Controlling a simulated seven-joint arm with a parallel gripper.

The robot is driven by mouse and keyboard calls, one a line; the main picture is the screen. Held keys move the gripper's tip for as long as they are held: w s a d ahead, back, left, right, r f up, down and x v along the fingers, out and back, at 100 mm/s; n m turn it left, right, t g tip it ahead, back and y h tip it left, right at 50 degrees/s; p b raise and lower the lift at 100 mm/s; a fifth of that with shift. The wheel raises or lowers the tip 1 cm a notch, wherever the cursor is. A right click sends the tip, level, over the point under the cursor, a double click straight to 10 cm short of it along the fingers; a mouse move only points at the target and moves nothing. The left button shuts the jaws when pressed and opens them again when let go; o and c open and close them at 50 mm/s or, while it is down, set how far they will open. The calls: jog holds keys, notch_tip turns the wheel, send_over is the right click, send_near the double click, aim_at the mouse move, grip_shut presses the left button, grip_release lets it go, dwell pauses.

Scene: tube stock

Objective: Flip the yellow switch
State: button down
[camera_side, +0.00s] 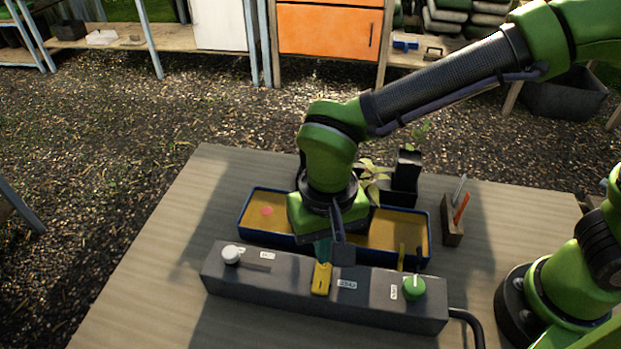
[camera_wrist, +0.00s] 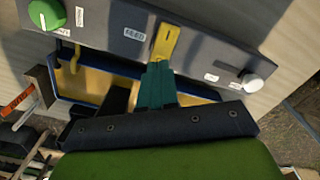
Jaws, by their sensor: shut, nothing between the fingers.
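The yellow switch (camera_side: 321,279) is set in the middle of a long grey control box (camera_side: 262,285), between a white knob and a green knob. It also shows in the wrist view (camera_wrist: 165,42), just beyond my fingertips. My gripper (camera_side: 322,260) points down over the box at the switch's far end, with its teal fingers together and nothing between them. In the wrist view the fingertips (camera_wrist: 158,66) overlap the near end of the yellow plate. I cannot tell whether they touch it. The fingers hide part of that end, so the lever's position is unclear.
A white knob (camera_side: 231,255) is on the box's left and a green knob (camera_side: 414,287) on its right. A blue-rimmed tray (camera_side: 243,213) lies behind the box. A wooden holder (camera_side: 452,232) stands at right. The table (camera_side: 150,280) is clear at left.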

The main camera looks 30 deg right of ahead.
aim_at(329, 268)
jog(key=shift+f, duration=1.45)
dwell(0.6)
jog(key=shift+r, duration=3.55)
jog(key=shift+f+n, duration=0.1)
jog(key=shift+n, duration=0.3)
jog(key=shift+s+d+f+n, duration=0.25)
jog(key=shift+s+d+n, duration=0.1)
jog(key=shift+n, duration=0.15)
jog(key=s+d+r+m+t+y, duration=0.1)
jog(key=d+r+t, duration=0.2)
jog(key=d, duration=0.9)
jog(key=s+d+r+m+t+y, duration=0.1)
jog(key=d+r+t, duration=0.3)
jog(key=d, duration=0.9)
notch_tip(329, 268, up, 2)
jog(key=shift+r+m, duration=0.1)
jog(key=shift+m, duration=0.3)
